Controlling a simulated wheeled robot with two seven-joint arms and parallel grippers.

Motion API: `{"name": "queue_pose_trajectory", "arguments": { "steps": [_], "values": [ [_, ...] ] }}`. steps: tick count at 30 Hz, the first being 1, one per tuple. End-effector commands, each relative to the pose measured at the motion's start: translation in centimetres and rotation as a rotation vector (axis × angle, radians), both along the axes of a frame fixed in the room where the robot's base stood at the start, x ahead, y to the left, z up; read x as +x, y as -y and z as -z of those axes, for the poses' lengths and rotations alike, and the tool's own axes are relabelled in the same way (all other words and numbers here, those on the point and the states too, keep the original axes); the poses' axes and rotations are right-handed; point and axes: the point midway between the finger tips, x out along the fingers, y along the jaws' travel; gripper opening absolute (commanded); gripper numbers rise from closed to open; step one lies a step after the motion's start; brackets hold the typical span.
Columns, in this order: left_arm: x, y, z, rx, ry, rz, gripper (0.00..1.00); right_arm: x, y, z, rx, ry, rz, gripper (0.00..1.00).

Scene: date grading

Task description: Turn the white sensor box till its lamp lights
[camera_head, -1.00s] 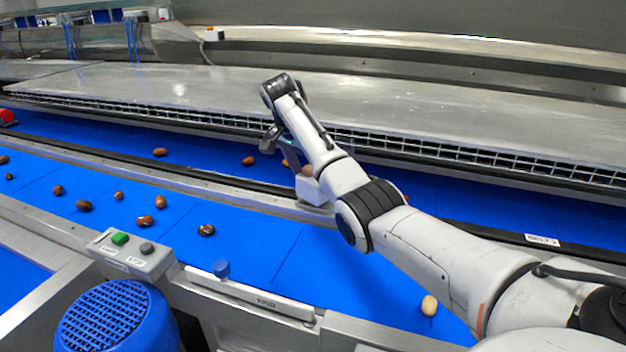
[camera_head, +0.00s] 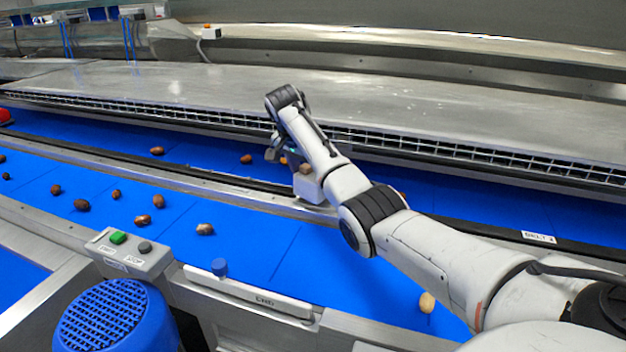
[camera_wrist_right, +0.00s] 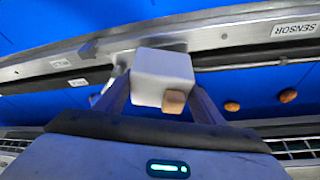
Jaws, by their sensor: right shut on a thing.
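The white sensor box (camera_wrist_right: 163,66) is between the fingers of my right gripper (camera_wrist_right: 160,88), which is shut on it. In the head view the box (camera_head: 309,189) shows at the metal rail between the two blue belts, partly hidden by my right wrist. A small tan block-like part (camera_wrist_right: 174,101) shows at the box's edge nearest the gripper; I cannot tell whether it is the lamp, and it shows no clear glow. My left gripper is not in view.
The metal rail (camera_wrist_right: 225,36) has several labels, one reading SENSOR (camera_wrist_right: 294,29). Several brown dates (camera_head: 205,229) lie on the blue belts. A button box (camera_head: 132,250) with a green button stands at the front left. A slotted metal cover (camera_head: 430,110) lies behind.

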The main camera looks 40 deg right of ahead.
Motion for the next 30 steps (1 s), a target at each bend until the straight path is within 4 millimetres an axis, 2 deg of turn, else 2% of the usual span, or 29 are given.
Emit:
{"name": "queue_pose_trajectory", "arguments": {
  "steps": [9,20,21,24,30],
  "values": [
    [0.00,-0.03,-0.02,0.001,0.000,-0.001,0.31,-0.04,0.00,-0.03,0.000,0.001,-0.300,0.40],
    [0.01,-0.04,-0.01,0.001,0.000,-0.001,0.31,-0.02,0.00,-0.06,0.000,0.000,-0.340,0.40],
    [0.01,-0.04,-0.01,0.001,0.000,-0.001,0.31,-0.02,0.00,-0.06,0.000,0.000,-0.339,0.66],
    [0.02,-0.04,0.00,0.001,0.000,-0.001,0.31,-0.02,0.00,-0.06,0.000,0.000,-0.339,0.81],
    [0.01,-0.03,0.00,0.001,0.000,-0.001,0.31,-0.01,-0.01,-0.06,0.000,0.000,-0.338,0.81]
  ]
}}
